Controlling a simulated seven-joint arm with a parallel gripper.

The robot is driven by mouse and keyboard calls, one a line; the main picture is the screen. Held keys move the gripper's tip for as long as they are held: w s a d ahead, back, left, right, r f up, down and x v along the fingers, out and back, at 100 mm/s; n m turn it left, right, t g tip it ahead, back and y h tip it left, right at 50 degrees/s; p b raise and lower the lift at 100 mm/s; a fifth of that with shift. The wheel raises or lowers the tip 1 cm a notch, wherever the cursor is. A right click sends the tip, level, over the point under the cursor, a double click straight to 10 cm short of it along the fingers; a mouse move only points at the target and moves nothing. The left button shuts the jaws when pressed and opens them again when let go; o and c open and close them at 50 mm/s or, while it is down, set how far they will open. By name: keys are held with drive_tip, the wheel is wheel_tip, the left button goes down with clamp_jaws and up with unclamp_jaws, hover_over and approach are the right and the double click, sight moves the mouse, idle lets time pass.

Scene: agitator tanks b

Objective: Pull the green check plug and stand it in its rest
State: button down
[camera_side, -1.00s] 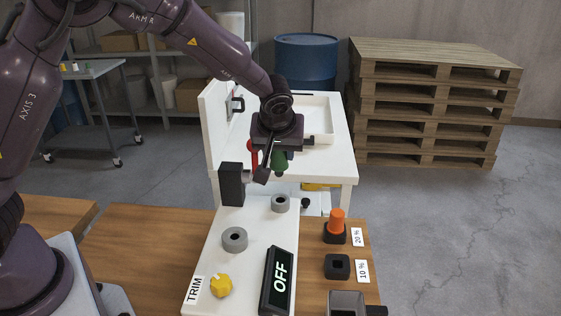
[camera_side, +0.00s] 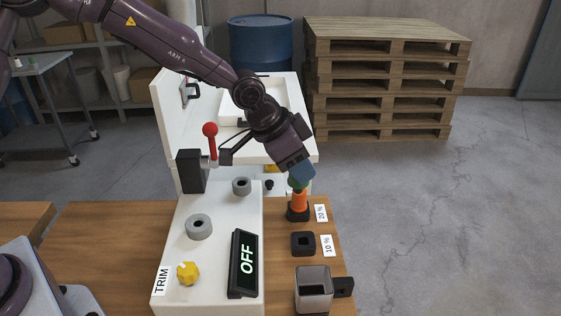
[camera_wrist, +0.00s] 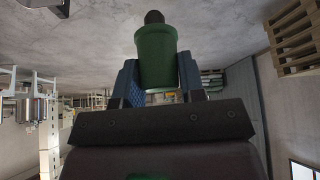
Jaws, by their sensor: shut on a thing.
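My gripper (camera_side: 296,172) is shut on the green check plug (camera_side: 298,184), clear of the white panel. In the wrist view the green plug (camera_wrist: 157,58) sits between the two blue fingers, its dark end pointing away from me. In the side view the green plug shows right above the orange plug (camera_side: 299,202), which stands in the black 20 % block (camera_side: 298,214). I cannot tell whether the two plugs touch. The black 10 % block (camera_side: 303,244) has an empty square hole.
A yellow TRIM knob (camera_side: 188,273) and a display reading OFF (camera_side: 243,264) are at the front. A grey open box (camera_side: 313,289) stands front right.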

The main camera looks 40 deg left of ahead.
sight(304, 186)
drive_tip(key=shift+w+d+r+m+g+h, duration=0.2)
drive_tip(key=shift+d+r+m+g+h, duration=0.15)
drive_tip(key=shift+d+r+m, duration=0.5)
drive_tip(key=shift+m, duration=0.25)
wheel_tip(304, 186, down, 7)
drive_tip(key=shift+d+f, duration=0.1)
drive_tip(key=shift+f, duration=0.2)
drive_tip(key=shift+f, duration=2.85)
drive_tip(key=shift+f, duration=0.2)
drive_tip(key=shift+f, duration=1.4)
drive_tip(key=c, duration=0.6)
unclamp_jaws()
drive_tip(key=shift+c, duration=0.2)
